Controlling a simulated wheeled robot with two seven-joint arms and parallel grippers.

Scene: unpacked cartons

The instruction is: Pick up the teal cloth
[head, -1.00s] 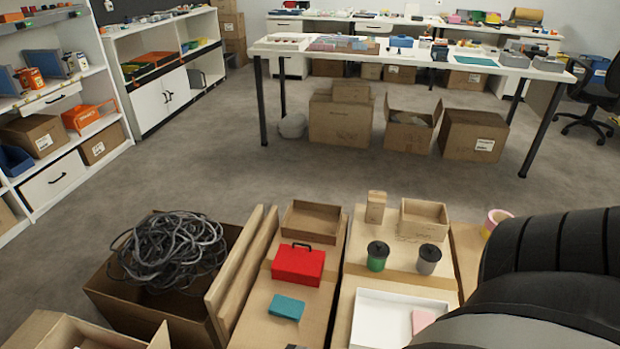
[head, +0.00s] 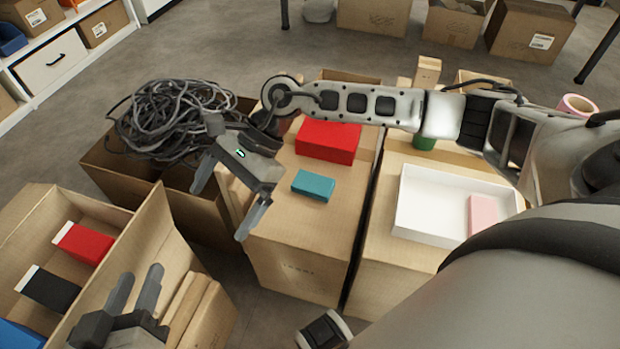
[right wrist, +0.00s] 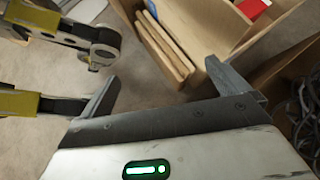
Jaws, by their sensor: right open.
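The teal cloth (head: 313,186), a small folded block, lies on top of a closed carton (head: 297,235) in the head view, in front of a red box (head: 329,141). My right gripper (head: 222,209) is open and empty, left of the cloth and clear of it, by the carton's left side. Its two spread fingers also show in the right wrist view (right wrist: 172,88), with nothing between them; the cloth is not visible there. My left gripper (head: 139,278) is at the bottom left, its fingers apart and empty, beside an open carton.
An open carton with tangled grey cable (head: 170,118) stands behind my right gripper. A divided open carton (head: 165,235) at lower left holds red, black and blue items. A white tray (head: 440,232) with a pink item (head: 482,213) sits right of the cloth.

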